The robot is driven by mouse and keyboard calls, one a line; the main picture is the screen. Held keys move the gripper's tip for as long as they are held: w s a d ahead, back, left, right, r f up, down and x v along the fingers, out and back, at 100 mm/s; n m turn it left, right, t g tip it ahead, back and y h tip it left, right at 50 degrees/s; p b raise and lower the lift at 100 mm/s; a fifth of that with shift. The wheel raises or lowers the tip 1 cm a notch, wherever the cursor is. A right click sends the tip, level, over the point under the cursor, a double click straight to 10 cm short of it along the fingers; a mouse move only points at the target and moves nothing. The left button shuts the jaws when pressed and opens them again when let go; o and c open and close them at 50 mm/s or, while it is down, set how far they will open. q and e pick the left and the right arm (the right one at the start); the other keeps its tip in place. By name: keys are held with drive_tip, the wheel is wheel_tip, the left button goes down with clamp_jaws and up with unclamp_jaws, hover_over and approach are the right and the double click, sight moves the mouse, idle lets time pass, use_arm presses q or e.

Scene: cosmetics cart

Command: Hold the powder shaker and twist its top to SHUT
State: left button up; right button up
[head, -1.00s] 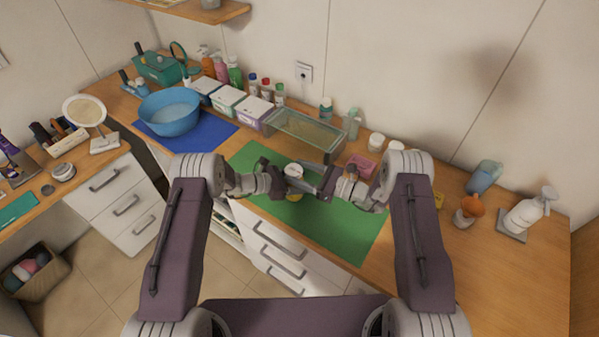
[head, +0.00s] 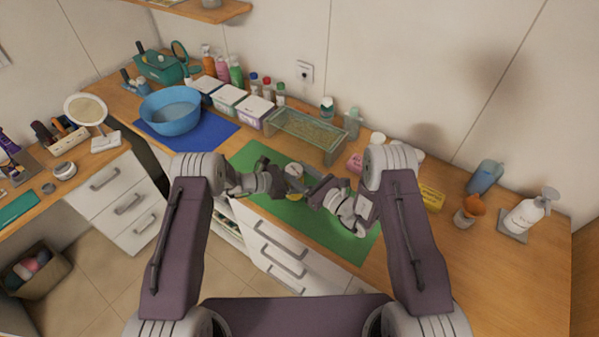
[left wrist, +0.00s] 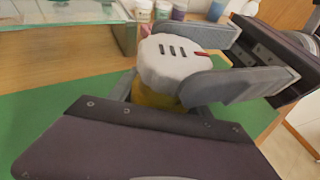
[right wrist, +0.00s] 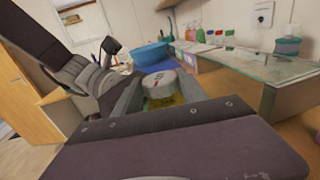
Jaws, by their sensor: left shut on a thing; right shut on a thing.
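The powder shaker has a round white top (left wrist: 172,58) with dark slots and a red mark near its edge, over a yellow body (left wrist: 155,95). It is upright over the green mat (head: 330,225). In the head view the top (head: 294,170) shows between my two hands. My left gripper (head: 291,184) is shut on the yellow body. My right gripper (left wrist: 192,64) is shut on the white top, its grey fingers on either side of it. I cannot read any SHUT label.
A blue bowl (head: 170,110) sits on a blue mat at the left. The front right of the green mat is clear.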

drive_tip(key=shift+a+m+t+h, duration=0.15)
drive_tip(key=shift+m+t+h, duration=0.65)
drive_tip(key=shift+h, duration=0.2)
drive_tip(key=shift+s+r+h, duration=0.1)
drive_tip(key=shift+h, duration=0.2)
drive_tip(key=o, duration=1.1)
drive_tip(key=shift+s, duration=0.1)
